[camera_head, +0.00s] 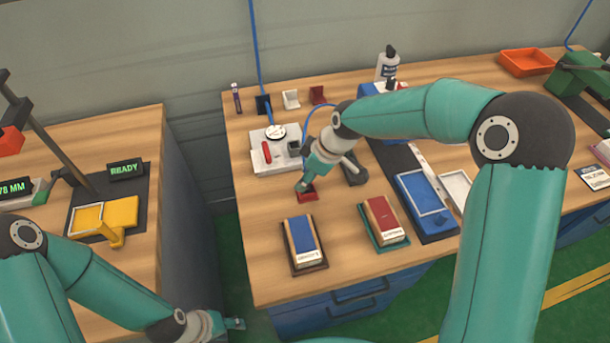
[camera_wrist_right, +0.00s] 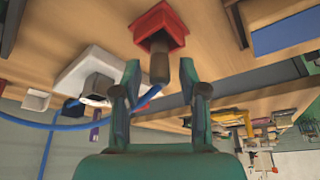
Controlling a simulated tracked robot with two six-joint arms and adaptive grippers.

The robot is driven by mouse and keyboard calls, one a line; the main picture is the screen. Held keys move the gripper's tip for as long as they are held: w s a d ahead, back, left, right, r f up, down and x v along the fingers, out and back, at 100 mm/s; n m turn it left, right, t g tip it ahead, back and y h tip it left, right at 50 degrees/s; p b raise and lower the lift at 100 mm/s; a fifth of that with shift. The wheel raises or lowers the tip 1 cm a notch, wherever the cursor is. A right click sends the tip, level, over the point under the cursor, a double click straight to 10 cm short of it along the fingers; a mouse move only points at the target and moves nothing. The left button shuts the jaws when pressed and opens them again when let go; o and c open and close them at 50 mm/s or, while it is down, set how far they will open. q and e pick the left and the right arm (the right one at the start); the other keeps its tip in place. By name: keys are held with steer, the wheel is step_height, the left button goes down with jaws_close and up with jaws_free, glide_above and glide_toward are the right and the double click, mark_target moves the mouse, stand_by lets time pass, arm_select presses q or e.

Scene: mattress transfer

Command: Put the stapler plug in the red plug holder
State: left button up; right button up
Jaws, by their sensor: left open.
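The red plug holder (camera_head: 307,195) sits on the middle table in front of the white station. The red holder also shows at the top of the right wrist view (camera_wrist_right: 160,30). A brownish plug (camera_wrist_right: 158,68), seemingly the stapler plug, sticks out of it; its seating depth is hidden. My right gripper (camera_head: 304,184) is directly over the holder. In the wrist view its fingers (camera_wrist_right: 159,80) stand on either side of the plug, with visible gaps. A blue cable (camera_wrist_right: 150,97) passes between the fingers. My left gripper (camera_head: 236,323) is open and empty in the gap between the tables.
A white station (camera_head: 262,160) with a dial stands behind the holder. Black (camera_head: 263,104), white (camera_head: 291,99) and dark red (camera_head: 317,95) stands line the back. Blue (camera_head: 302,243) and red (camera_head: 383,219) boxes lie in front. A dark tool lies right of my right gripper.

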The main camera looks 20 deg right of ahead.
steer(key=v, duration=1.2)
stand_by(0.6)
